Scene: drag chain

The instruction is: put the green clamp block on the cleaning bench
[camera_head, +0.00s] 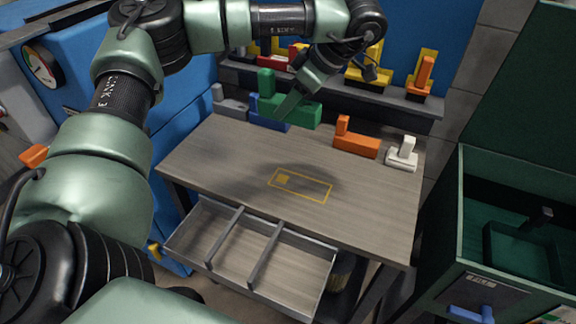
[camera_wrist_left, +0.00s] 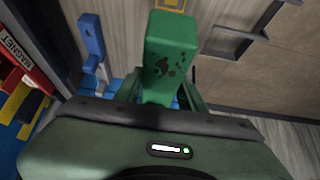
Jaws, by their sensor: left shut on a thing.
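My left gripper (camera_head: 290,104) is shut on the green clamp block (camera_head: 304,113), which has an upright post on a long base. The block is held above the back part of the wooden cleaning bench (camera_head: 210,150), with a dark shadow on the top below. A yellow outlined rectangle (camera_head: 300,186) with a small filled square is marked on the bench. In the left wrist view the green block (camera_wrist_left: 170,50) shows dark spots and sits between the fingers (camera_wrist_left: 160,92). My right gripper is not in view.
Grey (camera_head: 230,104), blue (camera_head: 266,119), orange (camera_head: 358,142) and white (camera_head: 403,157) blocks line the back of the bench. A shelf (camera_head: 400,104) with yellow holders stands behind. An open divided drawer (camera_head: 208,236) juts out in front. A green cabinet (camera_head: 480,205) stands at right.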

